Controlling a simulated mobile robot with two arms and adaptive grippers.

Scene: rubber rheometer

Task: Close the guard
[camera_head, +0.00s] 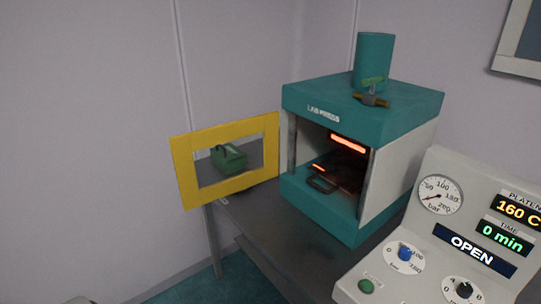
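The guard (182,174) is a yellow frame with a clear window, standing swung out to the left of the lab press (330,212). It is open, and the press front is uncovered. The press is a teal and white box, with glowing orange strips (347,143) and a dark plate with a loop handle (322,184) inside its opening. Neither of my grippers is in view.
A green box-shaped object (228,158) shows through the guard's window. The dark table (275,232) carries the press. A console (440,235) with gauge, dials and an "OPEN" display (471,250) stands at the right front. The floor and wall area at left is free.

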